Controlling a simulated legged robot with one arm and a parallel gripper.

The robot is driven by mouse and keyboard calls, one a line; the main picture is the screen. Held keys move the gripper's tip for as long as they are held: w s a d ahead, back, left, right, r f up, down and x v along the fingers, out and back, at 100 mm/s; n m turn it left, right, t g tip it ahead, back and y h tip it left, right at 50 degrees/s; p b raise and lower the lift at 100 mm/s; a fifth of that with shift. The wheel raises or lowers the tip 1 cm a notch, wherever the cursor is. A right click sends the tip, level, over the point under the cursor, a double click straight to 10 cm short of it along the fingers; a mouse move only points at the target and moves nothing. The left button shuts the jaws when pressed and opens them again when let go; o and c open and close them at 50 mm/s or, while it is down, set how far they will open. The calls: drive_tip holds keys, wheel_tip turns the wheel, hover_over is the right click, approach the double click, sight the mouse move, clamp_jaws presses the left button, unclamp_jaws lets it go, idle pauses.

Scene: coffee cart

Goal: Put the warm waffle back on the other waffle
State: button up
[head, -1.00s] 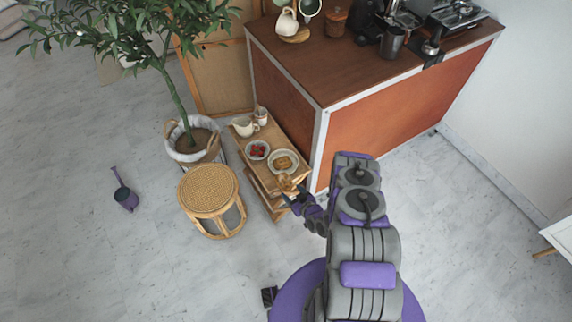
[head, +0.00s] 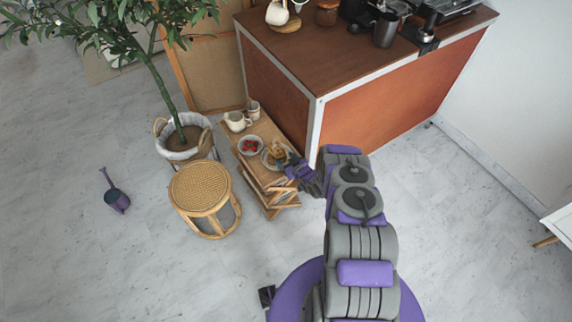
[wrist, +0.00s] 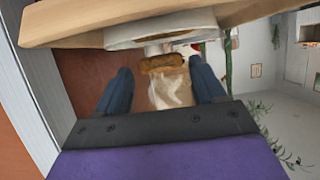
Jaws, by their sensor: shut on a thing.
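My gripper (head: 285,160) is shut on a golden-brown waffle (head: 277,150), held over the white plate (head: 266,163) on the small wooden table. In the wrist view, a brown waffle (wrist: 162,64) shows between the tips of my two dark blue fingers (wrist: 161,68). The plate's rim (wrist: 165,30) is close by there. The other waffle is hard to make out in the head view, as the held waffle and gripper cover much of the plate. I cannot tell whether the two waffles touch.
A bowl of red berries (head: 250,146) sits beside the plate. A white pitcher (head: 236,122) and a cup (head: 253,110) stand at the table's far end. The cart (head: 380,105) is close on the right. A wicker stool (head: 200,190) stands left of the table (head: 262,180).

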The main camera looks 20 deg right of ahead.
wheel_tip(320, 180, down, 2)
drive_tip(key=shift+f+b, duration=0.2)
drive_tip(key=shift+b, duration=0.15)
drive_tip(key=shift+r, duration=0.15)
drive_tip(key=o, duration=1.1)
drive_tip(key=shift+o, duration=0.2)
drive_tip(key=shift+s, duration=0.15)
drive_tip(key=p+v, duration=0.3)
drive_tip(key=v, duration=0.8)
drive_tip(key=shift+s+p, duration=0.35)
drive_tip(key=shift+s, duration=0.05)
drive_tip(key=shift+d+r, duration=0.15)
